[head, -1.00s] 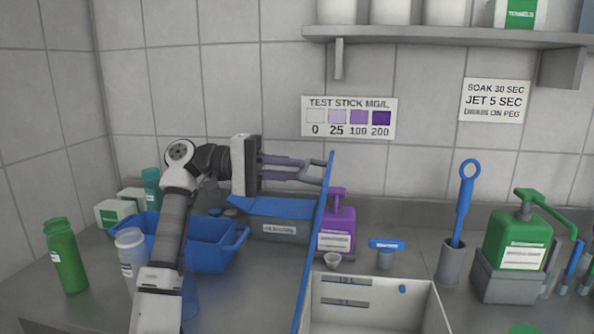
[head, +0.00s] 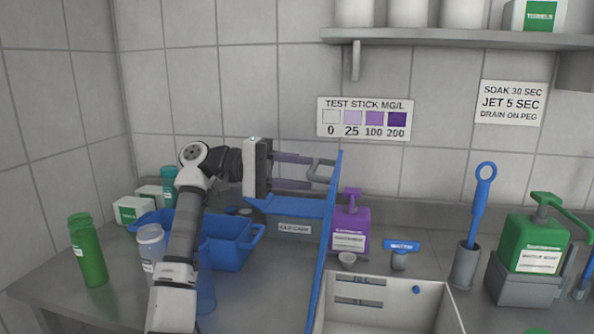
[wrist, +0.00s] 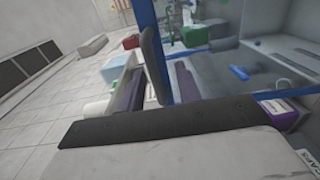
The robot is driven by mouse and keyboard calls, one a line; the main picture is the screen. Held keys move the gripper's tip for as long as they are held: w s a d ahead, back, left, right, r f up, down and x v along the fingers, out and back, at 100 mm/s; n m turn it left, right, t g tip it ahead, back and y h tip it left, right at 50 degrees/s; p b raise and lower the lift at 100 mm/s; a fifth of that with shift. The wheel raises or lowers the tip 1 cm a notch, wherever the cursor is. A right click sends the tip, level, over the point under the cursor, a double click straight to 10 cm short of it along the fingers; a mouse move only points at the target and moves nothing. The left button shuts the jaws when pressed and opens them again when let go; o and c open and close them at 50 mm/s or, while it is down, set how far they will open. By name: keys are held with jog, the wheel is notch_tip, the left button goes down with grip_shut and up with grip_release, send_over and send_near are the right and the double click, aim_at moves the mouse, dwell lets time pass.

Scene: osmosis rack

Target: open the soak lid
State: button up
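The soak lid (head: 325,235) is a blue panel seen nearly edge-on in the head view, standing up along the left side of the pale soak tank (head: 385,325). A grey loop handle (head: 325,163) sticks out from its left face near the top. My gripper (head: 309,171) points right at the lid, its two fingers apart at the handle. Whether they touch it is unclear.
A grey caps box (head: 295,230) and a purple pump bottle (head: 352,230) stand behind the lid. A blue bin (head: 232,245) and a green bottle (head: 88,250) are at left. A brush holder (head: 466,266) and a green pump bottle (head: 533,240) stand at right.

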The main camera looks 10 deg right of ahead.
jog(key=shift+r, duration=0.2)
jog(key=p+v, duration=0.5)
jog(key=v, duration=0.8)
jog(key=shift+a+p, duration=0.4)
jog(key=shift+w+f, duration=0.1)
